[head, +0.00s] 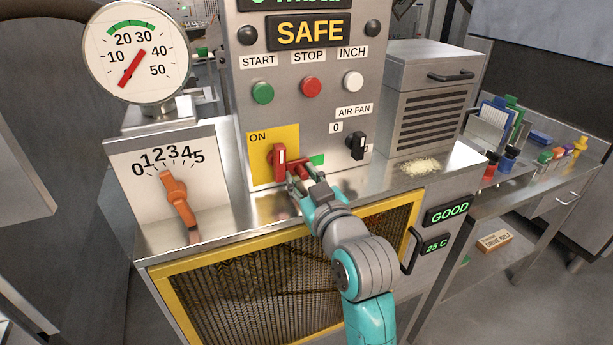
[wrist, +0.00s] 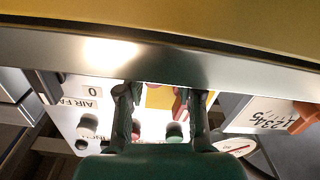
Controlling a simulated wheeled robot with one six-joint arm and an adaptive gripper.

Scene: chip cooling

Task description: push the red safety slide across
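A red handle with a white stripe (head: 279,162) stands upright on the yellow ON plate (head: 260,145) of the metal panel. Just right of it is a red slide piece (head: 303,169), partly hidden by my gripper, with a green patch (head: 317,160) to its right. My gripper (head: 297,183) is at the foot of the panel, right at the slide. In the wrist view my gripper (wrist: 160,95) has its two fingers well apart. A red piece (wrist: 179,104) shows beside the right finger; I cannot tell whether they touch.
An orange dial lever (head: 176,196) stands to the left, below a round gauge (head: 136,52). The air fan knob (head: 357,146) is to the right. START, STOP and INCH buttons (head: 311,87) are above. Pale chips (head: 415,166) lie on the counter. A yellow-framed mesh guard (head: 280,290) is below.

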